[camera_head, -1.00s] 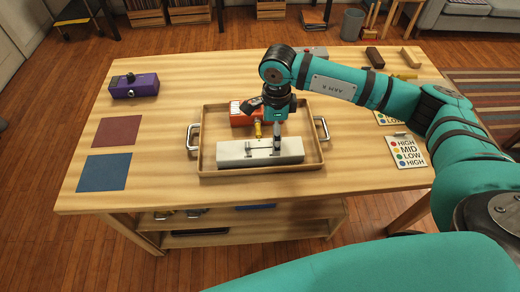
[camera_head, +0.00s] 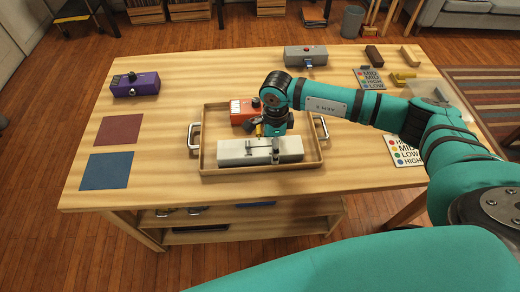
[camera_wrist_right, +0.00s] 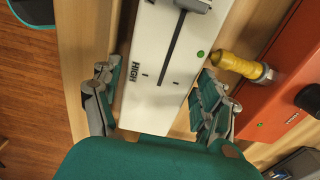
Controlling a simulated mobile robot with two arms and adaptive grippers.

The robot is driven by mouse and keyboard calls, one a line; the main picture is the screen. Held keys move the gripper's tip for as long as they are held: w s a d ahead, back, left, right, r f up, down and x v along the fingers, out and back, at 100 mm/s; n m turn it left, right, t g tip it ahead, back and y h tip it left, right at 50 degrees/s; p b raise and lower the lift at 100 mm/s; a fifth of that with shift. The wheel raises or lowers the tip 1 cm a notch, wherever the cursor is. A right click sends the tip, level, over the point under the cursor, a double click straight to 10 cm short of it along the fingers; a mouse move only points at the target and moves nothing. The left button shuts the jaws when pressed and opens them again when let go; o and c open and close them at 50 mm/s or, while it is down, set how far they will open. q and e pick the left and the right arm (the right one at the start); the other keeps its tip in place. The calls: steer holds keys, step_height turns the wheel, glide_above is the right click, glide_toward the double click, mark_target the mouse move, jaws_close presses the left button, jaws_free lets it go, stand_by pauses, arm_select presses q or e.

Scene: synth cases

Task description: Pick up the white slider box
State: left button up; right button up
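The white slider box (camera_head: 235,152) lies in the front part of the wooden tray (camera_head: 312,167). In the right wrist view the white slider box (camera_wrist_right: 150,75) shows its dark slot, a slider knob at the top edge, a green dot and the word HIGH. My right gripper (camera_head: 275,150) is down at the right half of the box. In the wrist view its fingers (camera_wrist_right: 157,92) are spread, one on each side of the box. A small gap shows on the left; I cannot tell whether the right finger touches. My left gripper is not in view.
An orange box (camera_head: 240,111) with a yellow plug (camera_wrist_right: 240,66) sits close behind in the tray, the plug near the right finger. Red and blue mats (camera_head: 105,171) lie bare at left.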

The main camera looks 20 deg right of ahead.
steer(key=c, duration=0.9)
steer(key=shift+c, duration=0.2)
steer(key=shift+r, duration=0.2)
